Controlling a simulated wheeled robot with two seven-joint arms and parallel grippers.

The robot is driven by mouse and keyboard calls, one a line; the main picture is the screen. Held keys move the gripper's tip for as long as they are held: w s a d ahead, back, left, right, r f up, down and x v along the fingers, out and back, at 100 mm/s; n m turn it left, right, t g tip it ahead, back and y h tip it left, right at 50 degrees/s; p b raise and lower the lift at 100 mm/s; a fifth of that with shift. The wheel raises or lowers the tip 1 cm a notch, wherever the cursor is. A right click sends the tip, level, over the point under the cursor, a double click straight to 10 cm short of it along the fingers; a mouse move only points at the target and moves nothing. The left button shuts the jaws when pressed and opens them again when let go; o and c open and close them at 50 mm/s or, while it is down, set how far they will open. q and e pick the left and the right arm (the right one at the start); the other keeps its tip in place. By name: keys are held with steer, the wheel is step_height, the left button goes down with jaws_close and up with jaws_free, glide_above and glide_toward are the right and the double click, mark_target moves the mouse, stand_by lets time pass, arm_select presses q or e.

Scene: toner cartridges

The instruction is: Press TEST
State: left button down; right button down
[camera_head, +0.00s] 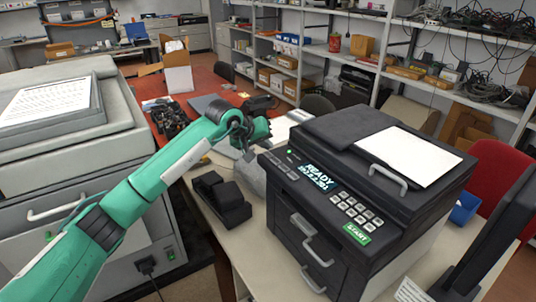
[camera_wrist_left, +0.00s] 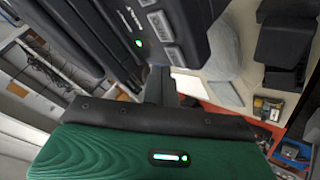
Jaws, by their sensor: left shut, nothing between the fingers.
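The black printer (camera_head: 330,240) stands on the table. Its sloped front panel has a lit display (camera_head: 318,177) with the word READY, a keypad (camera_head: 355,212) and a green START key (camera_head: 356,234). A column of small grey buttons (camera_head: 282,167) sits left of the display near a green light. These buttons (camera_wrist_left: 158,21) and the light also show in the left wrist view; I cannot read a TEST label. My left gripper (camera_head: 247,152) is shut and empty, just left of the panel; its fingers (camera_wrist_left: 160,86) point toward the panel in the wrist view. My right gripper is out of view.
A black tape-dispenser-like object (camera_head: 220,200) sits on the table left of the printer. A large grey copier (camera_head: 75,130) stands at the left. A dark panel (camera_head: 490,240) rises at the right edge. Shelves line the back.

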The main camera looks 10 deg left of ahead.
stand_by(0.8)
arm_select(q)
steer(key=shift+f+b, duration=0.4)
steer(key=shift+b, duration=0.3)
steer(key=shift+f+b, duration=0.4)
steer(key=shift+b, duration=0.1)
stand_by(0.4)
stand_by(0.3)
steer(key=shift+r, duration=0.8)
steer(key=shift+r+p, duration=0.8)
steer(key=shift+r, duration=1.75)
